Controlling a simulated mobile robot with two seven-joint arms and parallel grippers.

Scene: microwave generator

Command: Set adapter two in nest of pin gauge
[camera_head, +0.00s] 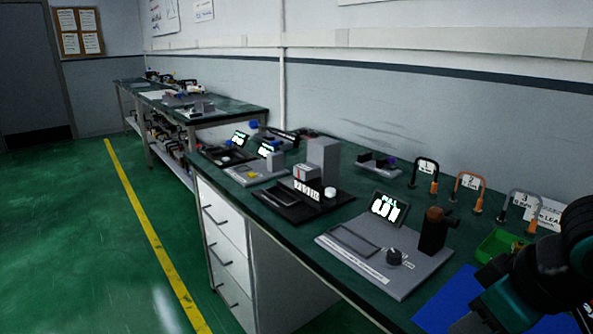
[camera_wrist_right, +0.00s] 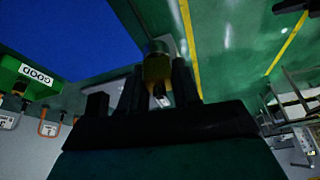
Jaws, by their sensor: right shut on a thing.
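My right gripper (camera_wrist_right: 158,80) is shut on a small brass-coloured piece (camera_wrist_right: 157,66) with a greyish round end, seen between the fingers in the right wrist view. Its number cannot be read, so I cannot tell which adapter it is. In the head view, my dark right arm (camera_head: 548,270) fills the lower right corner, over the bench near the blue mat (camera_head: 448,303); the held piece is not clear there. I cannot tell which bench device is the pin gauge. A dark station with a tall grey block (camera_head: 322,160) stands mid-bench. My left gripper is not in view.
A grey station with a lit display (camera_head: 388,208), knob and dark post stands nearer. Numbered loops 1 (camera_head: 426,167), 2 (camera_head: 469,183) and 3 (camera_head: 520,203) stand along the back. A green tray (camera_head: 497,246), marked GOOD in the wrist view (camera_wrist_right: 38,75), is beside my right arm.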

